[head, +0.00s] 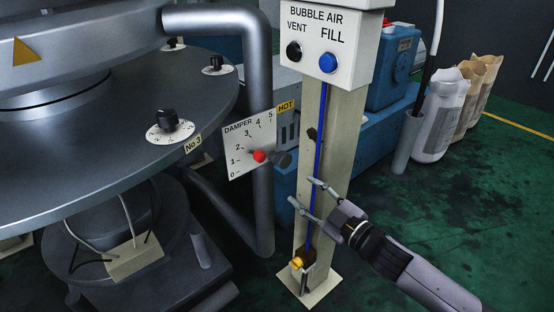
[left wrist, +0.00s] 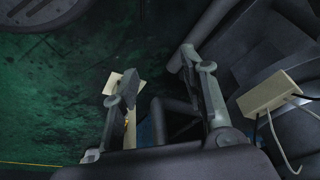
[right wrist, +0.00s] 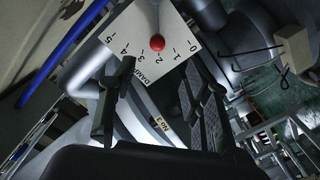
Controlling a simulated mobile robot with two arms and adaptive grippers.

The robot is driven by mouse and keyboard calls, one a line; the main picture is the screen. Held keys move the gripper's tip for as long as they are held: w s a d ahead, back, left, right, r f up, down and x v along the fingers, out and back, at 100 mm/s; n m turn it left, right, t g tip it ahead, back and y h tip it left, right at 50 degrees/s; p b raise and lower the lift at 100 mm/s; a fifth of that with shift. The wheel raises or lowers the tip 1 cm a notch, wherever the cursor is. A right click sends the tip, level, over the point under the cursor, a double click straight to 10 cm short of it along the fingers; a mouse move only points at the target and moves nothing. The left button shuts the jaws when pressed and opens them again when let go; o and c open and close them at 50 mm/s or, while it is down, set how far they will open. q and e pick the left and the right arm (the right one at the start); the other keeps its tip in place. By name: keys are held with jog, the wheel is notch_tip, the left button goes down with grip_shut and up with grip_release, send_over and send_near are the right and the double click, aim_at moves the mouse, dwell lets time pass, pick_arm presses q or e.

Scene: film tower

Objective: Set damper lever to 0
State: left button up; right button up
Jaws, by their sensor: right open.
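The white damper plate (head: 237,172) shows a 0 to 5 scale, with 0 at its lower left. The damper lever's red knob (head: 260,156) stands out from it, roughly in line with 1 to 2. In the right wrist view the red knob (right wrist: 158,43) is ahead of my open fingers, near the 2, not touched. My right gripper (head: 303,191) is open and empty, below and right of the plate, across the cream column. My left gripper (left wrist: 150,68) is open and empty, seen only in the left wrist view.
The cream column (head: 340,120) with the bubble air box (head: 352,66) stands right of the plate. A thick grey pipe (head: 263,215) runs behind it. A round metal table (head: 90,160) with dials is at left. Green floor (head: 450,220) is open at right.

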jog(key=b, duration=0.2)
send_near(264, 159)
jog(key=x, duration=0.8)
jog(key=shift+w+a, duration=0.15)
jog(key=shift+a, duration=0.05)
jog(key=shift+b+x, duration=0.3)
jog(key=shift+x, duration=0.6)
jog(key=shift+w+a, duration=0.25)
jog(key=shift+w, duration=0.05)
pick_arm(q)
jog(key=w+t, duration=0.1)
jog(key=w+d+t, duration=0.1)
jog(key=w, duration=0.1)
jog(key=shift+w+d+f, duration=0.1)
jog(key=shift+w, duration=0.05)
pick_arm(e)
jog(key=shift+c, duration=0.6)
grip_shut()
